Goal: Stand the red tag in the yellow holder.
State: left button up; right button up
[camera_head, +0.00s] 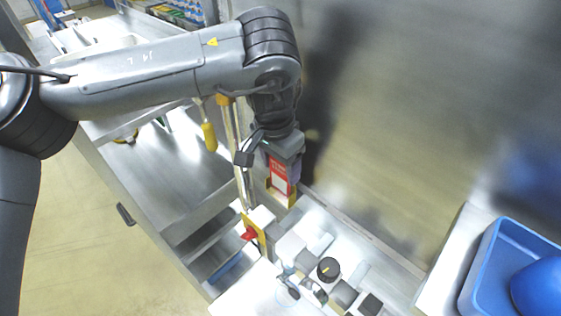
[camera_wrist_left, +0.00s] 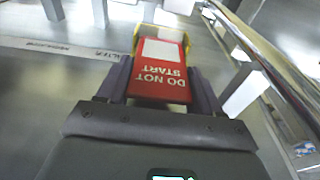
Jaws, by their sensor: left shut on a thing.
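My left gripper (camera_head: 281,170) hangs from the arm coming in from the left and is shut on the red tag (camera_head: 279,181). In the left wrist view the gripper's two dark purple fingers (camera_wrist_left: 160,88) flank the tag (camera_wrist_left: 160,83), which reads "DO NOT START" upside down and has a white panel. My right gripper is in neither view.
A yellow plate with a red switch (camera_head: 249,233) stands just below the holder. A black knob (camera_head: 328,268) and several blocks sit on the pale machine top. A metal rail (camera_wrist_left: 262,60) runs along the right in the wrist view. A blue bin (camera_head: 488,262) stands at the right.

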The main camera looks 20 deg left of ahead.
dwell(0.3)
pick_arm(q)
jog(key=o, duration=1.1)
notch_tip(320, 180, up, 11)
jog(key=s, duration=0.1)
jog(key=shift+a+f, duration=0.15)
jog(key=shift+a, duration=0.1)
jog(key=shift+s, duration=0.2)
